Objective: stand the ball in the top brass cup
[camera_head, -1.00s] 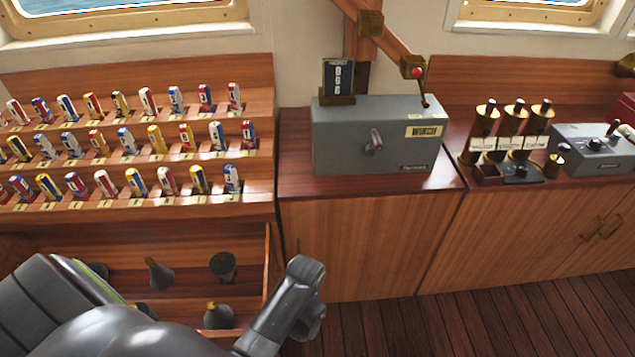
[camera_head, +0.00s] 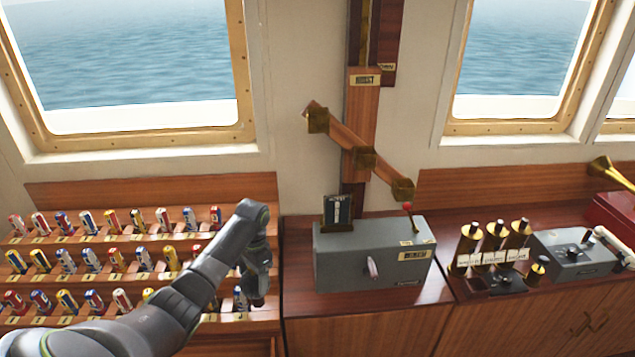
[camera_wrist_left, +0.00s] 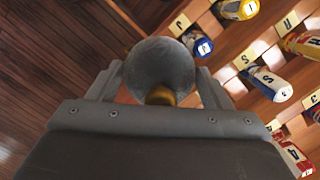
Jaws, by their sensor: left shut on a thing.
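My left gripper (camera_head: 257,298) hangs pointing down in front of the right end of the flag rack. In the left wrist view it is shut on a grey, round-looking ball (camera_wrist_left: 160,65) with a short brass stub (camera_wrist_left: 160,96). In the head view I cannot make the ball out. The brass cups sit on a slanting wooden arm on the wall: the top brass cup (camera_head: 318,120) at its upper left end, a middle cup (camera_head: 364,157) and a lower cup (camera_head: 402,189). The gripper is below and left of the top cup, well apart from it. My right gripper is not in view.
A stepped wooden rack (camera_head: 70,237) holds several rolled flags on the left. A grey box (camera_head: 370,255) with a lever and a small display (camera_head: 338,211) stands on the counter below the cups. Brass cylinders (camera_head: 495,240) stand further right.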

